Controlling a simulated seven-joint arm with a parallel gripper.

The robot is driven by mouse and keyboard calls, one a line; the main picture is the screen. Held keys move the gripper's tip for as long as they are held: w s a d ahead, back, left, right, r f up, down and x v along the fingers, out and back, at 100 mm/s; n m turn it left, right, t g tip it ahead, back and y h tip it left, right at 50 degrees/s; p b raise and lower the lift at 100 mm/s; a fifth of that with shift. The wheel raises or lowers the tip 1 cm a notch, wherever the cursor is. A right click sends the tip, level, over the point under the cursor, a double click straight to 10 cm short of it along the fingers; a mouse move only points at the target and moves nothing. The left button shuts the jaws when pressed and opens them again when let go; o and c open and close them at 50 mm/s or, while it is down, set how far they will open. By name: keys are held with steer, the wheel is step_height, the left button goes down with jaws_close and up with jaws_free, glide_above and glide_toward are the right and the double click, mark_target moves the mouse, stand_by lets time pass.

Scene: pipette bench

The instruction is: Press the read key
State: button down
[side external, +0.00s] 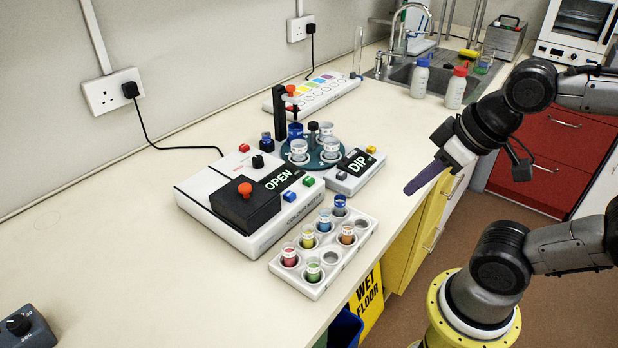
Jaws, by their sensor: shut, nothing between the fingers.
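A white instrument (222,226) sits on the bench with a black lidded block and a display reading OPEN (279,179). It carries a blue key (290,196), a green key (308,181) and a red key (244,147). The key labels are too small to read, so I cannot tell which is the read key. A red-orange knob (245,189) tops the block. My gripper (408,191) is shut and empty, to the right of the instrument near the bench's front edge, apart from all the keys.
A white rack (331,257) with several coloured vials stands between the instrument and the bench edge. Behind are a round turntable (314,164) with cups and a black post, and a unit reading DIP (356,163). The left bench is mostly clear.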

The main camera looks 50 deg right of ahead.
steer(key=shift+w, duration=0.1)
stand_by(0.3)
steer(key=w+a+r+m+t, duration=0.2)
steer(key=w+r, duration=0.2)
steer(key=w, duration=0.1)
steer(key=m+t+y, duration=0.1)
steer(key=m+t, duration=0.1)
steer(key=m, duration=0.4)
glide_above(309, 181)
step_height(309, 181, down, 2)
steer(key=shift+s+d+f, duration=0.25)
steer(key=shift+s+f, duration=0.05)
steer(key=shift+f, duration=0.15)
steer(key=shift+f, duration=4.35)
steer(key=shift+f, duration=0.25)
